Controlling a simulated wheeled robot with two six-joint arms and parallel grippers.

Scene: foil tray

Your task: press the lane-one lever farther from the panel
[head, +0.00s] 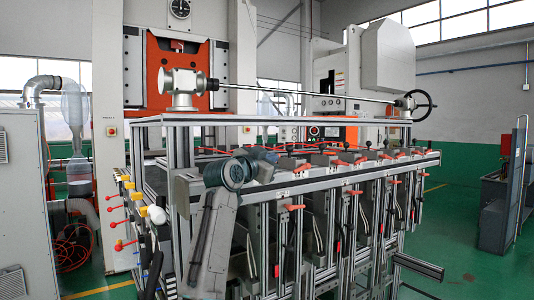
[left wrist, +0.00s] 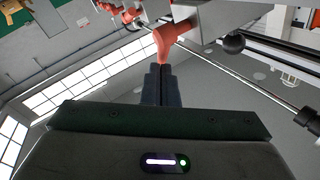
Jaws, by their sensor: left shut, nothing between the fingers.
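Several red levers run in a row along the top rail of the metal frame in the head view, one of them around the middle of the row (head: 340,163). Which belongs to lane one I cannot tell there. My left gripper (head: 272,159) is over the left part of this rail, and its fingers are hard to make out. In the left wrist view the left gripper (left wrist: 162,68) is shut and empty. An orange-red lever (left wrist: 170,36) lies right at its fingertips; whether they touch I cannot tell. My right gripper is not in view.
More orange levers (left wrist: 130,14) lie past the first in the left wrist view, with a black ball knob (left wrist: 233,43) at right. In the head view, a long rod (head: 310,93) with a handwheel (head: 418,106) spans above the frame.

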